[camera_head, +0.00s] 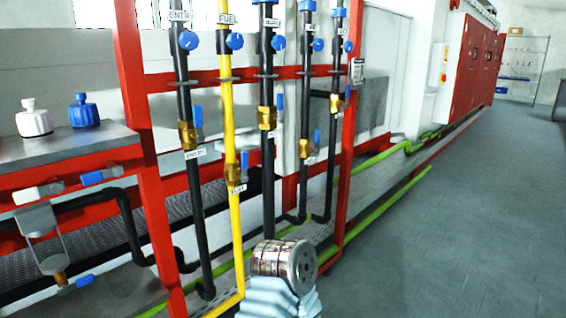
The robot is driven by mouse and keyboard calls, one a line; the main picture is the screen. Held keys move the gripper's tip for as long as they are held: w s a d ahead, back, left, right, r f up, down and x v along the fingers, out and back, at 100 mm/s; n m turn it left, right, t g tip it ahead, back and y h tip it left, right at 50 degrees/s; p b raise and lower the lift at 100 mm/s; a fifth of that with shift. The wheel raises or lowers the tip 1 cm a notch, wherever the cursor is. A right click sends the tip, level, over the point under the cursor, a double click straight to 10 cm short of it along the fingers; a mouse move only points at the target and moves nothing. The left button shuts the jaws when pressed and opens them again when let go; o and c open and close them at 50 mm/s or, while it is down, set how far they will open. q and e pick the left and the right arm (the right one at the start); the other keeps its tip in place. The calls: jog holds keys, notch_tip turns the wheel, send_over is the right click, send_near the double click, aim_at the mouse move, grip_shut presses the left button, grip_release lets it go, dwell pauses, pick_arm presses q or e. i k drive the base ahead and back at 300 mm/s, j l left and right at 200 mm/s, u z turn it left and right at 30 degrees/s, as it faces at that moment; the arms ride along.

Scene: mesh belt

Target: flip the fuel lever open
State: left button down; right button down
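The yellow fuel pipe (228,110) runs down left of the middle, under a FUEL label (228,19). A round blue knob (235,41) sits near its top. Lower down is a brass valve (233,174) with a small tag below it. The blue fuel lever (245,161) stands about upright just right of this valve, roughly along the pipe. A metal cylinder on a pale ridged part, likely part of my arm, rises at the bottom centre, well below the lever. No gripper fingers show, and nothing touches the lever.
Black pipes with similar valves and blue levers (198,116) stand on both sides of the yellow pipe. Red frame posts (140,110) flank the pipes. A grey ledge (60,148) holds white and blue capped fittings at left. Open grey floor (450,220) lies right.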

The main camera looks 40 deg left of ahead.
aim_at(245, 156)
jog(key=u, duration=0.45)
jog(key=i+u, duration=0.15)
jog(key=u, duration=0.3)
jog(key=l+u, duration=0.15)
jog(key=u, duration=0.3)
